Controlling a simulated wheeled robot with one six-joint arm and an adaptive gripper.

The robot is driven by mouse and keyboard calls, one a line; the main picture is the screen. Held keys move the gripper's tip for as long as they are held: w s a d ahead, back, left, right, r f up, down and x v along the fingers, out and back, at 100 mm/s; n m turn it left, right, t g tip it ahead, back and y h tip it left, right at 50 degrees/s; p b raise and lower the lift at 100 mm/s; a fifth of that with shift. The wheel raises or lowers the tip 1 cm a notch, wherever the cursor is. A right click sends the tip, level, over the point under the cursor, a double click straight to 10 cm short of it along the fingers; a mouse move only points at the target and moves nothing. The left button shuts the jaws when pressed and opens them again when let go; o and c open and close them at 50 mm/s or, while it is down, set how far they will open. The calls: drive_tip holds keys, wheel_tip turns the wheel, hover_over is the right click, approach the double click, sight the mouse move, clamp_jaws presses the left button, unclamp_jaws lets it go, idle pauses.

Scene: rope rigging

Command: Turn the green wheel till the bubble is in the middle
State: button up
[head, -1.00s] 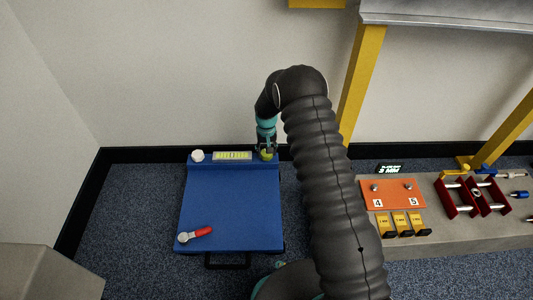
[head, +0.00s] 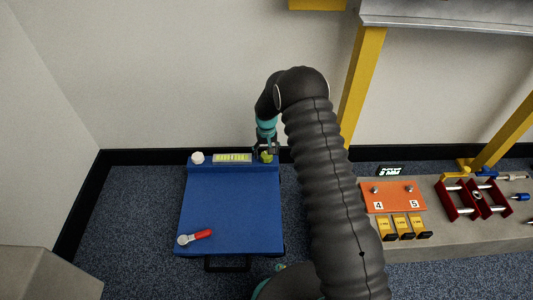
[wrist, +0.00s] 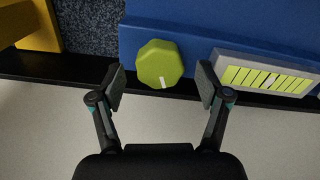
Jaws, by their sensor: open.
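The green wheel (head: 267,158) is a faceted knob at the back right corner of the blue platform (head: 232,212). In the wrist view the wheel (wrist: 158,65) has a white mark on its lower edge, near the bottom. My gripper (wrist: 161,84) is open, with one finger on each side of the wheel and visible gaps between. In the head view my gripper (head: 266,148) is at the wheel. The level (head: 232,157), left of the wheel, is a pale strip with yellow-green segments. It also shows in the wrist view (wrist: 219,58). A paler spot shows among its segments, but I cannot be sure it is the bubble.
A white knob (head: 197,158) sits at the platform's back left corner. A red-handled lever (head: 201,234) lies at the front left. The wall is close behind. An orange plate (head: 392,190) and red clamps (head: 460,199) are on a bench at the right.

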sight(266, 154)
wheel_tip(266, 154, up, 11)
drive_tip(key=shift+r, duration=0.2)
idle(0.6)
drive_tip(key=s+d+g, duration=0.1)
drive_tip(key=s+d, duration=0.1)
drive_tip(key=s, duration=0.5)
drive_tip(key=s+d+r+t+p, duration=0.1)
drive_tip(key=s+d+r, duration=0.3)
drive_tip(key=s+r, duration=0.7)
drive_tip(key=s+d+r+m+t+p, duration=0.1)
drive_tip(key=s+d+r+t, duration=0.2)
drive_tip(key=s+r, duration=0.8)
drive_tip(key=s+d+r+m+t+p, duration=0.1)
drive_tip(key=s+d+r, duration=0.4)
drive_tip(key=s+r, duration=0.7)
drive_tip(key=shift+d+r+t+p, duration=0.2)
drive_tip(key=shift+t+p, duration=0.4)
drive_tip(key=shift+t, duration=0.2)
